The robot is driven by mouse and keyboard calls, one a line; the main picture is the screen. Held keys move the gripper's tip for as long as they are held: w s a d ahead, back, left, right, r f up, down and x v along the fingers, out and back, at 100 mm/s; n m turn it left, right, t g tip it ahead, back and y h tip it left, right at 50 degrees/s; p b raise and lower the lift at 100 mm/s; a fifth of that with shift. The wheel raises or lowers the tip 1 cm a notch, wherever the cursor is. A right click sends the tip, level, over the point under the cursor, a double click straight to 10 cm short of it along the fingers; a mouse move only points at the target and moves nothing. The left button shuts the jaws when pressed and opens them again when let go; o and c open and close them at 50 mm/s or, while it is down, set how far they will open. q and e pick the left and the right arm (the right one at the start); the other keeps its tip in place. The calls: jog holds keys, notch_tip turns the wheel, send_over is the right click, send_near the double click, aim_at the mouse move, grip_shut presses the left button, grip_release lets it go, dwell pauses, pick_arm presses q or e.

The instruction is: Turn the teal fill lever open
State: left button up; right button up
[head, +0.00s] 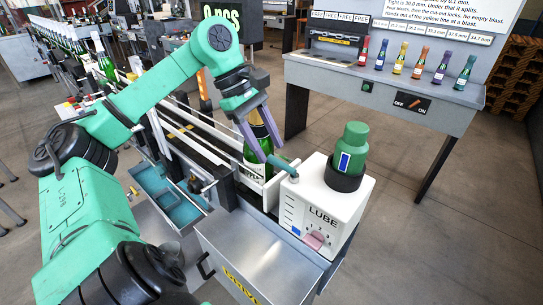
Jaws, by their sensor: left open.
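The teal fill lever (283,164) sticks out from the top left of the white LUBE box (315,205), pointing up and to the left. It ends at a small grey mount on the box. My left gripper (271,152) is open, its two purple fingers pointing down just above and left of the lever's free end. I cannot tell whether a finger touches the lever. A green bottle (254,163) with a gold top stands behind the fingers and is partly hidden by them. My right gripper is not in view.
A dark green bottle-shaped container (352,150) stands in a black collar on the LUBE box. A pink piece (315,240) is on its front. A grey cabinet (265,260) is below.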

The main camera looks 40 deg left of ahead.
aim_at(282, 168)
pick_arm(q)
jog(key=x, duration=0.2)
jog(key=shift+w+d+f, duration=0.15)
jog(key=shift+f, duration=0.1)
grip_shut()
jog(key=shift+r, duration=0.1)
dwell(1.1)
